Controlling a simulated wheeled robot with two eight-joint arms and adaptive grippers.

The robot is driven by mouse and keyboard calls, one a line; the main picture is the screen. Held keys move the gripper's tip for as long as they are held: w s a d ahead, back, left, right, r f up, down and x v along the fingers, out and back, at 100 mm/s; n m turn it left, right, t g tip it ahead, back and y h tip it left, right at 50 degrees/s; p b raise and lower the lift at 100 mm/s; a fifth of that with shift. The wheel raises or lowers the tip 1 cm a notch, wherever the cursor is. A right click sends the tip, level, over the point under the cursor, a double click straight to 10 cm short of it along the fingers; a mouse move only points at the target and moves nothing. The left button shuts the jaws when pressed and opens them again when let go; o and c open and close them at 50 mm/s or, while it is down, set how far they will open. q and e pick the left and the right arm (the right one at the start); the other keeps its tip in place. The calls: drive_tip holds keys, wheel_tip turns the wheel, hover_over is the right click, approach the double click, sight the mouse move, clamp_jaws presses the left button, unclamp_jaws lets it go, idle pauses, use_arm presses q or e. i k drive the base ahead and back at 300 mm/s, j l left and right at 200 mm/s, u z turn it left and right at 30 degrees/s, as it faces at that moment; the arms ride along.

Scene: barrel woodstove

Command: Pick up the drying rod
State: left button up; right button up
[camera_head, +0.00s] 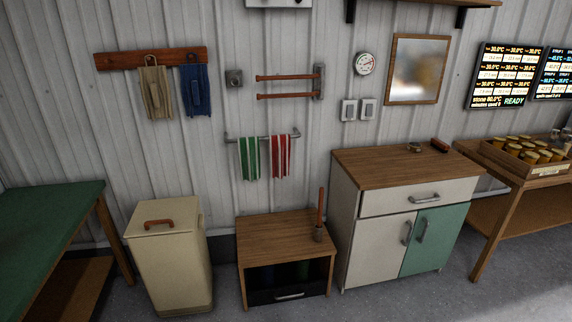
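A reddish-brown rod (320,207) stands nearly upright in a small dark holder (318,234) at the right side of the low wooden-topped cabinet (275,236). Two similar rods, an upper one (285,77) and a lower one (285,96), stick out level to the left from a grey wall bracket (319,81). A round grey wall socket (234,78) is left of the upper rod. The frame does not label which rod is the drying rod. Neither of my grippers is in view.
A towel bar (230,138) with green-striped and red-striped towels hangs above the low cabinet. A cream bin (172,265) stands left, a taller cabinet (375,220) right. A green-topped bench (45,215) is far left. Grey floor (400,305) is clear in front.

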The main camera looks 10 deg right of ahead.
sight(321, 199)
drive_tip(key=i+j+z, duration=0.1)
drive_tip(key=i+z, duration=0.2)
drive_tip(key=i, duration=0.2)
drive_tip(key=i+j+z, duration=0.3)
drive_tip(key=i, duration=0.2)
drive_tip(key=i+j+z, duration=0.25)
drive_tip(key=i, duration=0.25)
